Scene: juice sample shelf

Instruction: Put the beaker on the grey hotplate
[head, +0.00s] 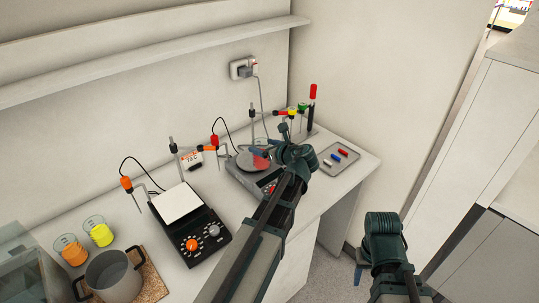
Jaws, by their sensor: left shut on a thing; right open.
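The grey hotplate (234,169), with a round plate on top, stands on the right half of the counter. A small clear beaker with red contents (260,162) is at the round plate, partly hidden by my gripper. My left gripper (275,152) is shut on this beaker; I cannot tell whether the beaker's base touches the plate. My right gripper (361,270) is low, off the counter's right front, away from the beaker; it is open, its fingers mostly hidden by my wrist.
A black hotplate (206,243) with a white square top stands left of the grey one. Orange (73,254) and yellow (101,235) beakers and a pot (117,283) are at far left. Stands with cables are behind. A tray of coloured bars (329,165) lies at right.

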